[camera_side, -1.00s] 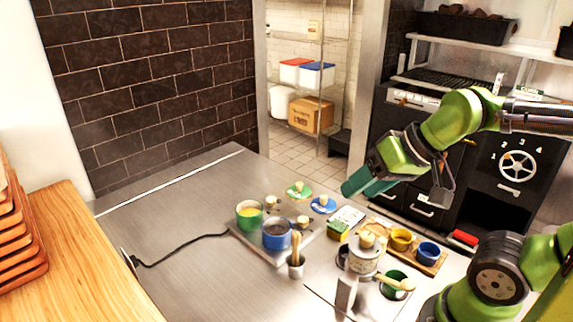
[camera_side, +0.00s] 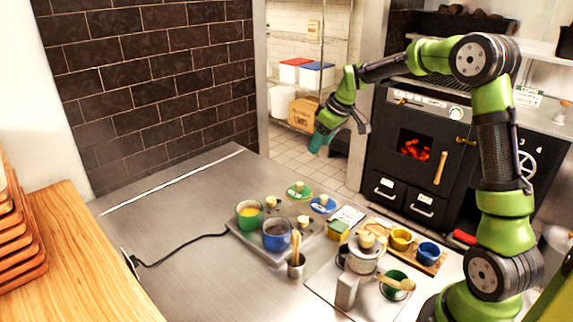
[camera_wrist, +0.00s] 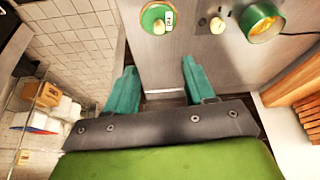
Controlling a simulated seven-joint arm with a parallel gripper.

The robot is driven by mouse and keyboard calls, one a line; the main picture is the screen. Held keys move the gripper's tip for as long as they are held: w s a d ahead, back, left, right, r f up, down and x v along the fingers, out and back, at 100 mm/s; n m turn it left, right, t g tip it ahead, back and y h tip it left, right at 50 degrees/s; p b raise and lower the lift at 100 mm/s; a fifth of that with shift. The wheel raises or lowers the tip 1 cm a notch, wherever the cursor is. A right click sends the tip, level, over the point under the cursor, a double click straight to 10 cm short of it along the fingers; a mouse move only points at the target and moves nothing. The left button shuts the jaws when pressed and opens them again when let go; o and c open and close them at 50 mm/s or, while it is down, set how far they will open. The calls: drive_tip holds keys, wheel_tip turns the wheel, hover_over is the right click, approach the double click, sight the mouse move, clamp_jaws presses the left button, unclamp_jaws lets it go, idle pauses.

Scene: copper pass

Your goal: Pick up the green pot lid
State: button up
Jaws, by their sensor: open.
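The green pot lid (camera_side: 298,192) lies flat on the steel counter behind the pots, with a pale knob on top. In the wrist view the green lid (camera_wrist: 152,17) shows at the top, beyond my fingertips. My gripper (camera_side: 318,143) is in the air above and behind the lid, apart from it. In the wrist view my gripper (camera_wrist: 158,68) has its two teal fingers wide apart with nothing between them. A green pot (camera_side: 249,214) with yellow contents stands in front of the lid, and a blue pot (camera_side: 277,235) stands beside that pot.
A blue lid (camera_side: 323,205) lies just right of the green one. Small pale knobbed pieces (camera_side: 271,202) are near the pots. A cup of utensils (camera_side: 296,262), a grinder-like pot (camera_side: 365,255) and small cups (camera_side: 401,239) crowd the right. The counter's left side (camera_side: 180,240) is mostly clear except for a black cable.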

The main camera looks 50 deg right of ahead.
hover_over(300, 183)
drive_tip(key=s, duration=0.3)
wheel_tip(300, 183, down, 10)
drive_tip(key=shift+w+a+f, duration=0.1)
drive_tip(key=shift+f, duration=0.15)
drive_tip(key=shift+x, duration=2.8)
clamp_jaws()
